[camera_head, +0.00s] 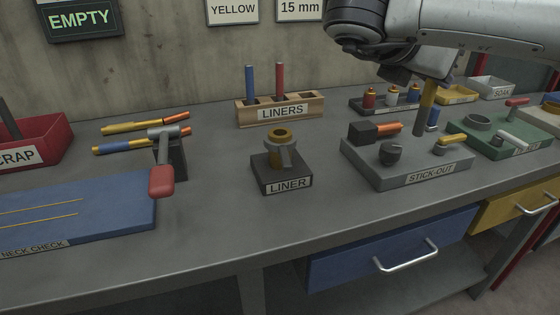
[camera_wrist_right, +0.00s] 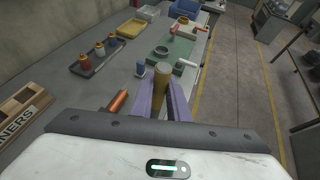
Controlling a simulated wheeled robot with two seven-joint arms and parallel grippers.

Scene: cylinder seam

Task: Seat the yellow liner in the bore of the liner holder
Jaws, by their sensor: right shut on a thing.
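My right gripper (camera_head: 428,82) reaches in from the upper right and is shut on the yellow liner (camera_head: 427,106), a slim upright rod hanging below it. In the right wrist view the liner (camera_wrist_right: 160,76) stands between the two purple fingers (camera_wrist_right: 163,102). It is above the back of the grey stick-out block, well to the right of the liner holder. The liner holder (camera_head: 283,171), a dark block labelled LINER with a grey clamp and a brass-coloured ring on top, stands mid-bench. The inside of its bore is hard to see. My left gripper is not in view.
The stick-out block (camera_head: 405,168) carries a dark knob and small parts. A wooden LINERS rack (camera_head: 309,107) with a blue and a red liner stands behind the holder. A red-handled lever (camera_head: 162,178) stands left. Bare bench lies in front of the holder.

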